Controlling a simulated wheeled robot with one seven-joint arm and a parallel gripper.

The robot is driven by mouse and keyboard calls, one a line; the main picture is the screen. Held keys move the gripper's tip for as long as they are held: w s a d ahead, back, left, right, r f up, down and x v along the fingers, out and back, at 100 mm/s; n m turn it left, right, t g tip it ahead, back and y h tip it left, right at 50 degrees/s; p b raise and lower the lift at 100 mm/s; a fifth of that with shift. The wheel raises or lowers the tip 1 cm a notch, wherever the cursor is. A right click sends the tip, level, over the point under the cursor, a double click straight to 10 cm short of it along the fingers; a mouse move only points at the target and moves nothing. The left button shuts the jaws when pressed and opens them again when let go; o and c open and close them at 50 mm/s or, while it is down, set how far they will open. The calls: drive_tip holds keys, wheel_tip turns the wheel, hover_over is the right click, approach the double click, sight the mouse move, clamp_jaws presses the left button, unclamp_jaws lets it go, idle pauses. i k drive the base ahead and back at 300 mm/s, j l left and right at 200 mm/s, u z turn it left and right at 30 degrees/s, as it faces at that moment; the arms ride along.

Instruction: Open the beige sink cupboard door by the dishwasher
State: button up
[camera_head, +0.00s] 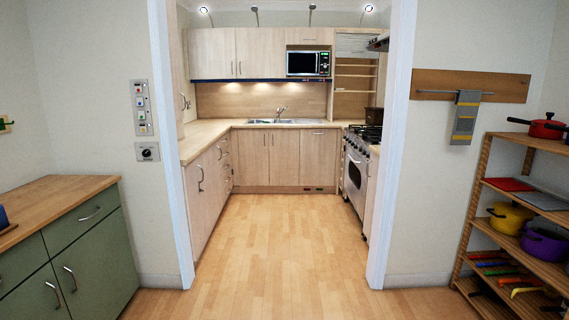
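The beige sink cupboard (252,160) stands at the far end of the kitchen, below the steel sink (270,121). Its right door (284,160) is shut and has a small upright handle near the middle seam. To the right of that door is a beige panel (319,160) with a horizontal handle at its top, which looks like the dishwasher front. My gripper is not in view, and no part of my arm shows.
A doorway with white jambs (172,140) and (397,140) stands between me and the kitchen. The wooden floor (275,240) is clear through it. A green cabinet (75,250) is at left, a shelf rack (520,220) at right. The range cooker (356,180) lines the kitchen's right side.

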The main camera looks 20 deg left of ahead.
sight(283, 143)
drive_tip(key=i+j+u, duration=0.4)
drive_tip(key=i, duration=0.2)
drive_tip(key=i+j+u, duration=0.3)
drive_tip(key=i, duration=0.55)
drive_tip(key=i+u, duration=0.3)
drive_tip(key=i, duration=4.45)
drive_tip(key=i+j+z, duration=0.1)
drive_tip(key=i+z, duration=0.2)
drive_tip(key=i, duration=0.35)
drive_tip(key=i+j+z, duration=0.3)
drive_tip(key=i, duration=0.3)
drive_tip(key=i+j+z, duration=0.35)
drive_tip(key=i, duration=0.25)
drive_tip(key=i+j+z, duration=0.3)
drive_tip(key=i+j, duration=0.2)
drive_tip(key=i, duration=0.05)
